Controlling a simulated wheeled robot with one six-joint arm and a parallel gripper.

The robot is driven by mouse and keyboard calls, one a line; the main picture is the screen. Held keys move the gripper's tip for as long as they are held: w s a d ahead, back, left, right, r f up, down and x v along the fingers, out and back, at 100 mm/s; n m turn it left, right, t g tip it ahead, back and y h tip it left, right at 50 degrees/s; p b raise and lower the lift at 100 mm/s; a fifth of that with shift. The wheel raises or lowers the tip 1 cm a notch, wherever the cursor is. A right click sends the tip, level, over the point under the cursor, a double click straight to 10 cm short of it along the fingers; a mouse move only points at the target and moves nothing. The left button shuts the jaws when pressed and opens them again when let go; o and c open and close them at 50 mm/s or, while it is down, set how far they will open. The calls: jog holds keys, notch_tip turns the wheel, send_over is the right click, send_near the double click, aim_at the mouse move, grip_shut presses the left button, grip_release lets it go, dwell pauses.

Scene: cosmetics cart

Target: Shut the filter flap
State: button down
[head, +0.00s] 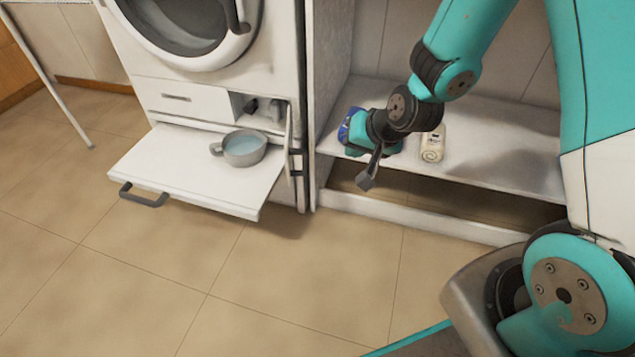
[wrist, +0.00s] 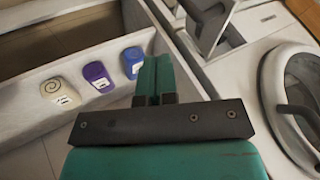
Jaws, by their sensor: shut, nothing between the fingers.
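The filter flap (head: 289,142) is a narrow white panel low on the front of the white washing machine. It stands swung open at the right side of the filter recess (head: 258,108) and shows nearly edge-on. Dark grey parts show inside the recess. My gripper (head: 367,181) is shut and empty, to the right of the flap and apart from it, in front of the open shelf unit. In the wrist view my gripper's fingers (wrist: 155,85) are together. A grey panel there (wrist: 207,27) appears to be the flap, but I cannot be sure.
A pulled-out white tray (head: 145,160) below the recess holds a grey bowl (head: 244,149) of liquid. Its dark handle (head: 143,198) sticks out in front. The floor in front is clear.

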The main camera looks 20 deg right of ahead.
jog(key=a+r+b+x, duration=0.1)
jog(key=b+x, duration=0.4)
jog(key=x, duration=0.8)
jog(key=shift+w+a, duration=0.4)
jog(key=shift+a, duration=0.2)
